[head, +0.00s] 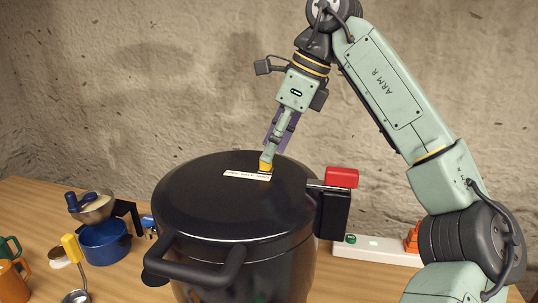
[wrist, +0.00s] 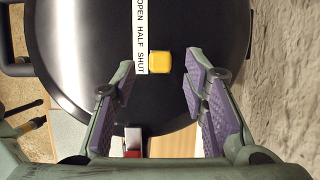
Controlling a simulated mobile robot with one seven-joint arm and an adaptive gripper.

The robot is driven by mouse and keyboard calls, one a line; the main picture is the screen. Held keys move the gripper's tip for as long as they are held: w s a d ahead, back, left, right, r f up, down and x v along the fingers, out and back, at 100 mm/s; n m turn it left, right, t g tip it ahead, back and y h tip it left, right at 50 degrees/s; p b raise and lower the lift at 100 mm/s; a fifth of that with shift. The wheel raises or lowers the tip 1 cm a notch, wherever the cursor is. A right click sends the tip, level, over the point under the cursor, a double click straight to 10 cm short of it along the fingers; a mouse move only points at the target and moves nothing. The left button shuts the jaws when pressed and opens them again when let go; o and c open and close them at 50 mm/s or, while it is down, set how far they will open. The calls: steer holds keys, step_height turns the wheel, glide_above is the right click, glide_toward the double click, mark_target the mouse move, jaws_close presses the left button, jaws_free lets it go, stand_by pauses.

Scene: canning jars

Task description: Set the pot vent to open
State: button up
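The big black pot (head: 222,190) stands on the wooden table with its dark lid on. A yellow vent slider (wrist: 160,62) sits on the lid beside a white label strip (wrist: 140,35) reading OPEN, HALF, SHUT. The slider is level with the word SHUT; it also shows in the head view (head: 265,167), partly hidden by a finger. My gripper (head: 268,160) points down at the lid from above. In the wrist view my gripper (wrist: 159,66) is open, with purple-padded fingers on either side of the slider and gaps between. Contact with the lid cannot be told.
The pot has a side handle with a red part (head: 342,177) at right and a long black handle (head: 200,262) in front. A white strip (head: 375,250) lies behind right. A blue pot (head: 104,240), yellow-handled ladle (head: 72,248) and orange mug (head: 12,282) stand at left.

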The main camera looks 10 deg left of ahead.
steer(key=shift+x, duration=1.4)
jaws_close()
